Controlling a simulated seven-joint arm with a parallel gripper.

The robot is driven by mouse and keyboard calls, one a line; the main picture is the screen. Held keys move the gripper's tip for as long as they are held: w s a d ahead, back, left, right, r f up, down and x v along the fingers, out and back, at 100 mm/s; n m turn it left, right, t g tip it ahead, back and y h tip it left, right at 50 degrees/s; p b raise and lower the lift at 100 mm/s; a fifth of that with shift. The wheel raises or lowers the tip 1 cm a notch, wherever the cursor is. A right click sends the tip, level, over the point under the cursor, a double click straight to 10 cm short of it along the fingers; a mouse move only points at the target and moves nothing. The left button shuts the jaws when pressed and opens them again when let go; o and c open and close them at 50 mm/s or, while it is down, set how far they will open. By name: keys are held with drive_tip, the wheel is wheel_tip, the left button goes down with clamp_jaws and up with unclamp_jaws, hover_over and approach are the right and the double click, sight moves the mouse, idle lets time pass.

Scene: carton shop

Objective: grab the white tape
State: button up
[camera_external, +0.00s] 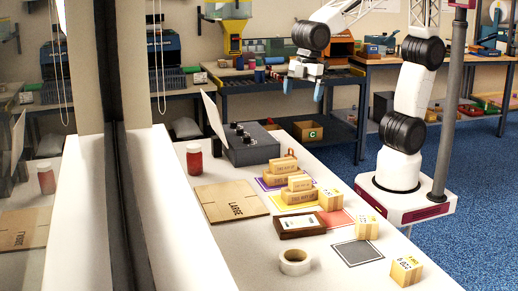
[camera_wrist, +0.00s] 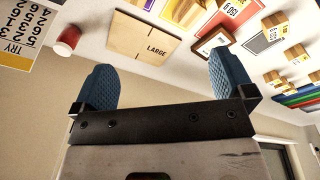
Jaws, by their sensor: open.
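The white tape (camera_external: 295,262) is a roll lying flat near the front of the white table in the external view, with its hole facing up. I cannot clearly make it out in the wrist view. My gripper (camera_external: 304,88) is open and empty, high above the far side of the table and well away from the tape. In the wrist view my gripper (camera_wrist: 163,85) shows two blue fingers spread wide with nothing between them.
A brown framed tray (camera_external: 300,225) lies just behind the tape. Wooden blocks (camera_external: 366,227) and a dark grey square (camera_external: 357,253) are to its right. A LARGE cardboard sheet (camera_external: 231,201), a red jar (camera_external: 194,159) and a grey control box (camera_external: 250,146) stand farther back.

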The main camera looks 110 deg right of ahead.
drive_tip(key=w+a+f+n, duration=0.3)
drive_tip(key=w+a+n, duration=0.1)
drive_tip(key=w+a, duration=0.55)
drive_tip(key=n+g, duration=0.2)
drive_tip(key=n, duration=0.7)
approach(296, 258)
drive_tip(key=a, duration=0.3)
drive_tip(key=shift+w+d+f, duration=0.1)
drive_tip(key=shift+w, duration=0.3)
drive_tip(key=shift+f, duration=0.1)
drive_tip(key=shift+f, duration=1.2)
drive_tip(key=shift+f, duration=0.1)
drive_tip(key=shift+f, duration=2.5)
